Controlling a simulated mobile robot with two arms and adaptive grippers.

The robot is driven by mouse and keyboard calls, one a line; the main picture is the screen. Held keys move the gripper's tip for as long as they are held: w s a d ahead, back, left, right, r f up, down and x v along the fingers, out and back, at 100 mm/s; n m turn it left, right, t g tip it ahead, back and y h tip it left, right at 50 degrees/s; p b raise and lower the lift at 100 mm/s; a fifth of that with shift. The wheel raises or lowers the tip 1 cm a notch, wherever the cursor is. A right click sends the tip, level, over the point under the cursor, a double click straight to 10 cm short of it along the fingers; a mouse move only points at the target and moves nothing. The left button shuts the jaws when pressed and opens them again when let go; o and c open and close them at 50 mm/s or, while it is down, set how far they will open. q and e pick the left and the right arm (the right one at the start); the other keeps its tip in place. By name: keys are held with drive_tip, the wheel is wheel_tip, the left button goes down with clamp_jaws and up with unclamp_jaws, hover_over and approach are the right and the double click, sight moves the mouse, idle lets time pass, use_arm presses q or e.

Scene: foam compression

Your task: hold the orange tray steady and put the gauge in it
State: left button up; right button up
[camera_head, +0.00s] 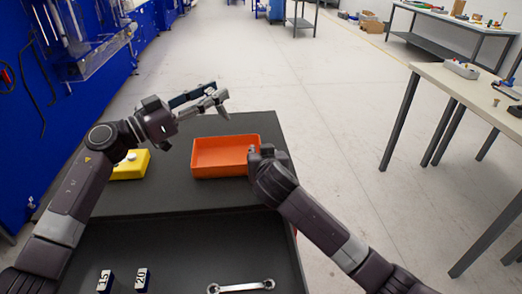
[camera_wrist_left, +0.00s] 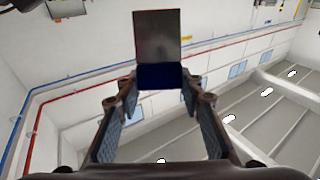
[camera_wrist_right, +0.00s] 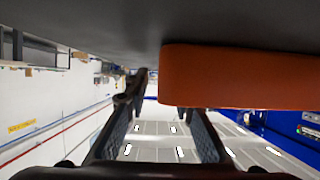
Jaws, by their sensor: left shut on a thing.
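The orange tray (camera_head: 212,172) stands on the dark table top. My left gripper (camera_head: 215,99) is raised beyond and above the tray. In the left wrist view my left gripper (camera_wrist_left: 160,92) is shut on a block with a grey metal face and dark blue base, which I take to be the gauge (camera_wrist_left: 158,35); it barely shows in the head view. My right gripper (camera_head: 253,150) is at the tray's right wall. In the right wrist view its fingers (camera_wrist_right: 158,100) stand apart, and the tray (camera_wrist_right: 240,75) hides one fingertip; contact is unclear.
A yellow block-like fixture (camera_head: 132,165) stands left of the tray, partly behind my left arm. Blocks marked 15 (camera_head: 105,281) and 20 (camera_head: 142,280) and a wrench (camera_head: 240,287) lie on the lower front surface. The table top between fixture and tray is clear.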

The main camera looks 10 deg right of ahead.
drive_tip(key=shift+w+f, duration=0.1)
drive_tip(key=shift+w, duration=0.15)
drive_tip(key=shift+c, duration=0.3)
clamp_jaws()
